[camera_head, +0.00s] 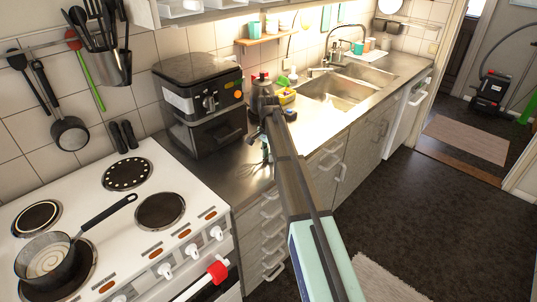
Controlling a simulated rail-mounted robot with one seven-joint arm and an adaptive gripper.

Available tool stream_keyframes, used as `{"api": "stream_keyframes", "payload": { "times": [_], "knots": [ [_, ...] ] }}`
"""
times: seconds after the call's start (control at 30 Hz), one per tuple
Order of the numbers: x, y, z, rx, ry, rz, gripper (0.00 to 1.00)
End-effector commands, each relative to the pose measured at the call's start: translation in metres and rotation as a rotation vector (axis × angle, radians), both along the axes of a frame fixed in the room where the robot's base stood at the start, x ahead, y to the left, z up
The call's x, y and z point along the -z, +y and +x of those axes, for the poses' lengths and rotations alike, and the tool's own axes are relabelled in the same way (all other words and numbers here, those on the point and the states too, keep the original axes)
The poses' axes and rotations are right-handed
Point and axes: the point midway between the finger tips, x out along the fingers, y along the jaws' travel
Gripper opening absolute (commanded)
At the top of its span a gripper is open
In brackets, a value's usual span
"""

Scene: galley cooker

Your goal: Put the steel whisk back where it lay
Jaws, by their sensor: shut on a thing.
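My gripper (265,151) is small in the head view, low over the steel counter just right of the black air fryer. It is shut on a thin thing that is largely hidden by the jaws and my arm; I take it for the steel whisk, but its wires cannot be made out. I cannot tell whether this thing touches the counter (232,176). No other whisk can be made out clearly among the dark utensils in the wall holder (117,70).
The black air fryer (205,100) stands close left of my gripper. The white cooker (120,235) bears a saucepan (48,262), its handle pointing right. The dark floor at right is open.

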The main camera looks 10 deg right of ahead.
Motion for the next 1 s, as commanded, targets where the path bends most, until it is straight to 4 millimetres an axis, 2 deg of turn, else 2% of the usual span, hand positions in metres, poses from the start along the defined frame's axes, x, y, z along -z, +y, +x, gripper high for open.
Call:
{"api": "stream_keyframes", "payload": {
  "times": [0.03, 0.1, 0.4, 0.53, 0.67, 1.0],
  "knots": [
    [0.000, 0.000, 0.000, 0.000, 0.000, 0.000, 0.34],
    [0.000, 0.000, 0.000, 0.000, 0.000, 0.000, 0.52],
    [-0.001, 0.000, 0.000, 0.000, 0.000, 0.000, 0.52],
    [-0.007, 0.000, 0.000, 0.000, 0.000, 0.000, 0.52],
    [-0.025, 0.000, 0.001, 0.000, -0.002, 0.000, 0.52],
    [-0.089, 0.000, 0.001, 0.000, -0.001, 0.000, 0.52]
  ]
}}
